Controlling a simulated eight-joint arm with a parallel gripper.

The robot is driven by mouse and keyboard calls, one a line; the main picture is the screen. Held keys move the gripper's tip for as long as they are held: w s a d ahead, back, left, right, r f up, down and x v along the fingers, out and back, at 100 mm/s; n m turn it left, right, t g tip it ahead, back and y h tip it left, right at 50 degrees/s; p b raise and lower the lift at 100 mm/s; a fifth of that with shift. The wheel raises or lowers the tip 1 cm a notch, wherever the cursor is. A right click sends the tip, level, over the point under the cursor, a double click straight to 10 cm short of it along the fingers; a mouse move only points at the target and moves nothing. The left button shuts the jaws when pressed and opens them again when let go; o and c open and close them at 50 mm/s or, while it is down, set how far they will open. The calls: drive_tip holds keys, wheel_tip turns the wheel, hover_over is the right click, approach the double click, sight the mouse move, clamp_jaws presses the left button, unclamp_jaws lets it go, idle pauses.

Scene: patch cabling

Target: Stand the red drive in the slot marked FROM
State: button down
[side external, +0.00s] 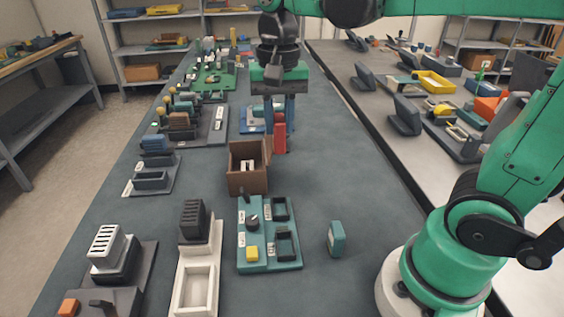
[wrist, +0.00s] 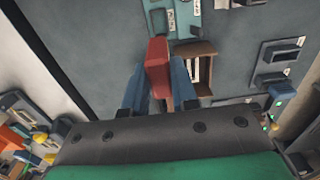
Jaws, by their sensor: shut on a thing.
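My gripper (side external: 279,122) is shut on the red drive (side external: 280,134), which hangs upright between the blue fingers, beyond the brown box. In the wrist view the red drive (wrist: 158,68) sits between both fingers. The teal panel (side external: 268,262) lies nearer the side camera, with two dark-framed slots, a black knob, a yellow button and small white labels. The far slot (side external: 280,209) and near slot (side external: 285,245) look empty. I cannot read which is marked FROM. Part of the teal panel (wrist: 188,18) shows at the top of the wrist view.
An open brown box (side external: 247,182) with a pale item inside stands between the drive and the panel. A teal drive-like block (side external: 336,239) stands right of the panel. A white tray unit (side external: 196,285) stands left of it.

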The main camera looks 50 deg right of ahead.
wheel_tip(320, 180, down, 14)
drive_tip(key=shift+f, duration=0.25)
idle(0.3)
drive_tip(key=c, duration=1.1)
unclamp_jaws()
drive_tip(key=shift+f, duration=0.1)
drive_tip(key=o, duration=0.4)
